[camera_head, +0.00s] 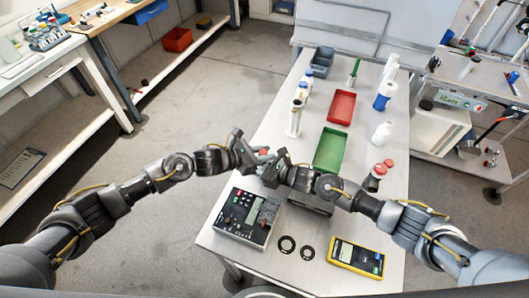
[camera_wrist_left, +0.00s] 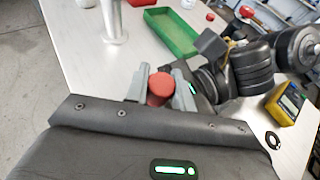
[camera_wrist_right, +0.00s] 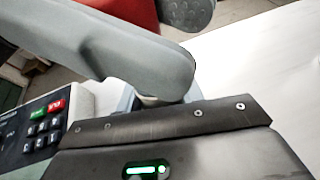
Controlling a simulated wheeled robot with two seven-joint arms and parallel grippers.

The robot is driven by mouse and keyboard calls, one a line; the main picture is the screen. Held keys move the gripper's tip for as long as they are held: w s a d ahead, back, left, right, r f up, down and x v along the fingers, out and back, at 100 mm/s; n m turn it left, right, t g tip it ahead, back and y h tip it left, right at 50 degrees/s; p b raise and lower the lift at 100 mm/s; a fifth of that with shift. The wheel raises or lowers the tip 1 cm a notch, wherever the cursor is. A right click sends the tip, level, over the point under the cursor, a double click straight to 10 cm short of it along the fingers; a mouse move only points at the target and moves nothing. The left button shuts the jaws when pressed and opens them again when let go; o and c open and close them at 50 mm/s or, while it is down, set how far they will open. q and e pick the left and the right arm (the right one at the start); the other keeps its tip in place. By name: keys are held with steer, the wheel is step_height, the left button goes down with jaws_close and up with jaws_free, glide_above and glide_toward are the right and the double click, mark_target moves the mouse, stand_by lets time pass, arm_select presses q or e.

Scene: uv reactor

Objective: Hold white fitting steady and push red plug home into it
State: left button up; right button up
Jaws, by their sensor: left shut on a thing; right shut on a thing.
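The red plug (camera_wrist_left: 160,86) sits between the two grey fingers of my left gripper (camera_wrist_left: 160,92), which is shut on it. In the head view the plug shows as a small red spot (camera_head: 264,152) at my left gripper (camera_head: 258,157). My right gripper (camera_head: 277,168) is close beside it, with the fingertips of both nearly meeting above the table. In the right wrist view, a red surface (camera_wrist_right: 130,11) lies beyond a large grey finger. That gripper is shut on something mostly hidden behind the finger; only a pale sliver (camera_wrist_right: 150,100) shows. I cannot tell how far the plug is in the white fitting.
Green (camera_head: 331,150) and red (camera_head: 341,106) trays and several bottles stand farther back. Red-capped containers (camera_head: 378,172) stand near my right forearm.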

arm_select(q)
steer(key=shift+f, duration=1)
steer(key=shift+r, duration=0.2)
steer(key=shift+r, duration=0.45)
stand_by(0.9)
steer(key=shift+f, duration=0.6)
steer(key=o, duration=1)
steer(key=shift+s+f, duration=0.1)
steer(key=shift+o, duration=0.2)
steer(key=shift+s+d, duration=0.15)
steer(key=shift+s+f, duration=0.1)
steer(key=shift+s, duration=0.05)
steer(key=w+v, duration=0.1)
steer(key=v, duration=1.1)
steer(key=shift+a+r, duration=0.2)
